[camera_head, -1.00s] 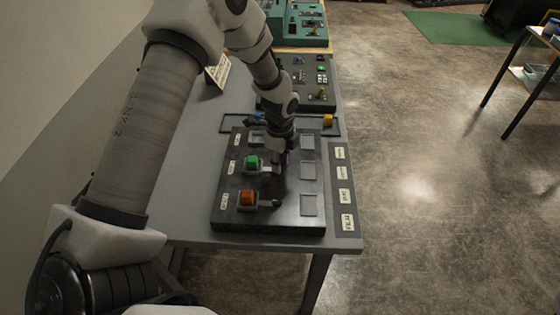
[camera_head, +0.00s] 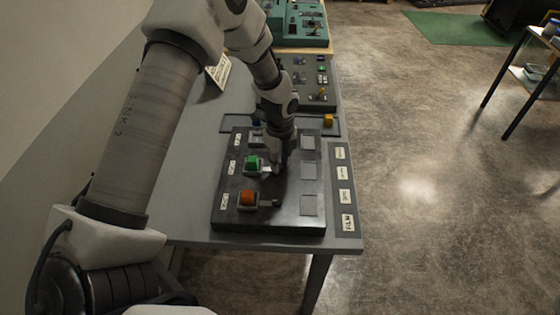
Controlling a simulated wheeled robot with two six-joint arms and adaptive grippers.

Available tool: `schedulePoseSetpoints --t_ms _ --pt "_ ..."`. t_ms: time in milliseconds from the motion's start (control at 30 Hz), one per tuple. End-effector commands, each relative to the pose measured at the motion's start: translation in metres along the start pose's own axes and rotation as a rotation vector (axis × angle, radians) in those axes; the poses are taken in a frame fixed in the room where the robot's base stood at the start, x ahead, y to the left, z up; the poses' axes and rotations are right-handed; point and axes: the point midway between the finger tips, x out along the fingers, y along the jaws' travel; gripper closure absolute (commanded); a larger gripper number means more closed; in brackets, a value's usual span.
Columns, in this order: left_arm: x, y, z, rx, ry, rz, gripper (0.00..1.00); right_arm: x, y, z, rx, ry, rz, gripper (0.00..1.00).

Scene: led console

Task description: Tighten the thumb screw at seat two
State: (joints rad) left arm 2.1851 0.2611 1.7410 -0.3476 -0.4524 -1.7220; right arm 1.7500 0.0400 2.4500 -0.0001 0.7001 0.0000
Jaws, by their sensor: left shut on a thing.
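A dark console panel (camera_head: 235,218) lies on the grey table with a column of seats on its left side. My left gripper (camera_head: 278,170) points down just right of the green block. It is shut on the thumb screw there, which its fingers mostly hide. The far seat is partly hidden behind my arm. My right gripper is not in view.
Empty square recesses (camera_head: 309,205) line the panel's right side. A strip of white labels (camera_head: 345,195) lies beside it. A tray behind holds a yellow block (camera_head: 328,120). Another dark console (camera_head: 315,85) stands farther back. Open floor lies to the right.

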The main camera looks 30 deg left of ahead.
Motion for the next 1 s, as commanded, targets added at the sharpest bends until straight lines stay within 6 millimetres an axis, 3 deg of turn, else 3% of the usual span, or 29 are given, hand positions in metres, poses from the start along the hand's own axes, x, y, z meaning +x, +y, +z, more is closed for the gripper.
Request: schedulePoseSetpoints --t_ms 33,67,100,500,633,900,1000 --pt "-0.004 -0.004 0.002 0.0 -0.004 -0.011 1.0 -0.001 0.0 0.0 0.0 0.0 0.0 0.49" --pt "-0.004 -0.004 0.002 0.0 -0.004 -0.011 0.64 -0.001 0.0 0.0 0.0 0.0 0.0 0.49" --pt "-0.003 -0.004 0.002 0.0 -0.004 -0.01 0.5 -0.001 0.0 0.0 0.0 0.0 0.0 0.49" --pt "-0.009 -0.002 0.001 -0.001 -0.002 -0.005 0.49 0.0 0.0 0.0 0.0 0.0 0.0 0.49" --pt "-0.034 -0.002 0.001 -0.001 -0.002 -0.007 0.49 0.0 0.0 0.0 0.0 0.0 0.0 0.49" --pt "-0.101 -0.002 0.001 0.0 -0.003 -0.009 0.49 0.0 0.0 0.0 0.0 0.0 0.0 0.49" --pt "-0.115 -0.002 0.001 -0.001 -0.003 -0.008 0.49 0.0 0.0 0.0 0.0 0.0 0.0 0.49"
